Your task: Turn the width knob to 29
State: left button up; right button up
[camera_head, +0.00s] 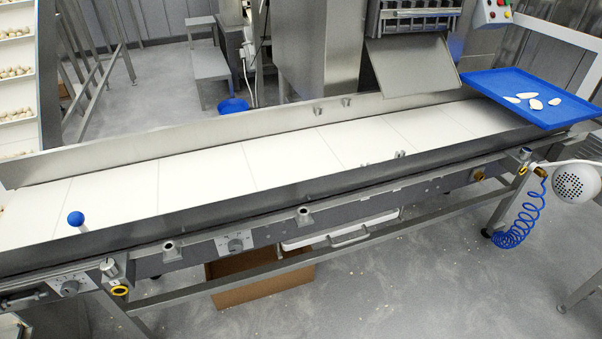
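Two small dial knobs show on the front side of the conveyor. One knob (235,245) sits on a light plate below the middle-left of the belt. The other knob (69,288) sits on a plate at the lower left, close to a yellow-ringed fitting. Their labels and scale numbers are too small to read, so I cannot tell which one is the width knob or what it is set to. Neither of my grippers is in view.
The white conveyor belt (290,160) runs across the view between metal side rails. A blue tray (530,88) with several pale pieces rests at its right end. A blue ball-topped lever (76,219) stands at the left. A cardboard box (262,288) lies below.

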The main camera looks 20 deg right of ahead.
aim_at(235, 246)
jog(key=z, duration=0.1)
jog(key=k, duration=0.95)
jog(key=u, duration=1.1)
jog(key=i, duration=1.15)
jog(key=z, duration=0.55)
